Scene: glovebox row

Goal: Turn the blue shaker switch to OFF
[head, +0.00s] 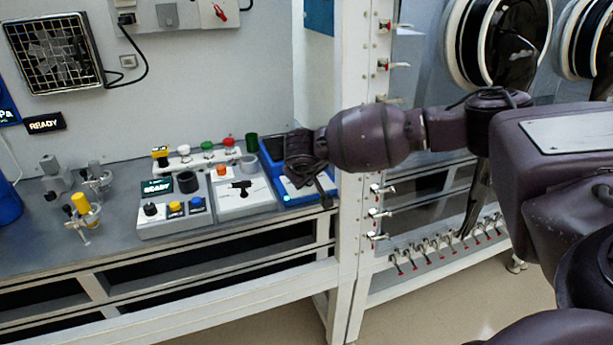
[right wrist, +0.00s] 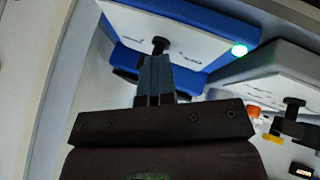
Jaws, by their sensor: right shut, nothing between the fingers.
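The blue shaker (head: 268,152) stands at the right end of the bench, partly hidden by my right gripper (head: 325,196). In the right wrist view the shaker (right wrist: 205,18) has a white front panel with a black switch knob (right wrist: 160,44) and a lit green lamp (right wrist: 240,49). The small panel labels are too blurred to read, so I cannot tell the switch's position. My right gripper (right wrist: 156,62) is shut and empty, its fingertips right at the knob. I cannot tell whether they touch it. My left gripper is not in view.
A grey unit (head: 240,207) with a black switch stands close to the left of the shaker. Further left is a control box (head: 172,226) with black, yellow and blue knobs. A white frame post (head: 350,230) rises just right of the shaker.

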